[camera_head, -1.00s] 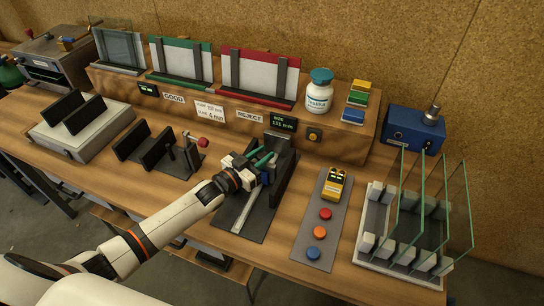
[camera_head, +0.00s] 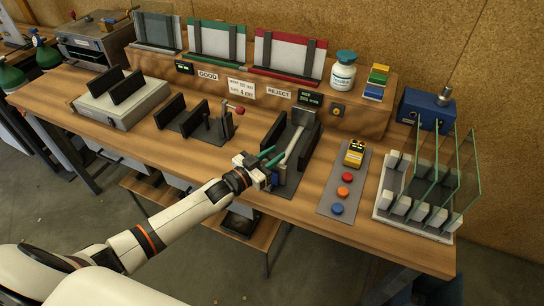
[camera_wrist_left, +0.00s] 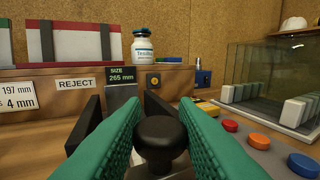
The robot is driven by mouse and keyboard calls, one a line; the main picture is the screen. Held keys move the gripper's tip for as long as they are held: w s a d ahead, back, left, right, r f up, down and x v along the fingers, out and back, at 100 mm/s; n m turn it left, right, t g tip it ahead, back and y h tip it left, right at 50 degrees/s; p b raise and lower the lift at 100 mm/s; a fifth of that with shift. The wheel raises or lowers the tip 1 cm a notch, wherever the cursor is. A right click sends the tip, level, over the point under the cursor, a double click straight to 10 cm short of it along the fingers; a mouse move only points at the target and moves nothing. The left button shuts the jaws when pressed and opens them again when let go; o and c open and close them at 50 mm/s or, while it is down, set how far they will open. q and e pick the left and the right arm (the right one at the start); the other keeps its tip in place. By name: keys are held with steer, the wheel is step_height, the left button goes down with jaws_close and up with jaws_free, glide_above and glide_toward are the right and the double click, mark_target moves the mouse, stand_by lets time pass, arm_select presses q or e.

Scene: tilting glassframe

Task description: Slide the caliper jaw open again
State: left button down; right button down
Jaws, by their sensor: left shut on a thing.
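The caliper (camera_head: 295,142) lies on the table, with dark upright walls and a pale rail running from front to back. My left gripper (camera_head: 271,157), with green fingers, is at its near end by the table's front edge. In the left wrist view the fingers (camera_wrist_left: 160,135) are shut on a round black knob (camera_wrist_left: 160,138). The sliding jaw under the knob is mostly hidden by the gripper. The size display (camera_wrist_left: 122,75) behind the caliper reads 265 mm. My right gripper is out of view.
Right of the caliper is a grey panel (camera_head: 326,205) with red, orange and blue buttons, then a rack (camera_head: 385,215) of upright glass panes. Left is a dark holder (camera_head: 184,121) with a red-knobbed lever. A wooden ledge (camera_head: 220,90) with signs and a white bottle (camera_head: 343,72) stands behind.

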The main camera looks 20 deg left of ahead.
arm_select(q)
steer(key=c, duration=1.2)
jaws_free()
steer(key=shift+s+a+f, duration=0.1)
steer(key=shift+s+a, duration=0.15)
steer(key=shift+s, duration=0.2)
steer(key=shift+b+v, duration=1)
steer(key=shift+v, duration=4.55)
steer(key=shift+d, duration=0.1)
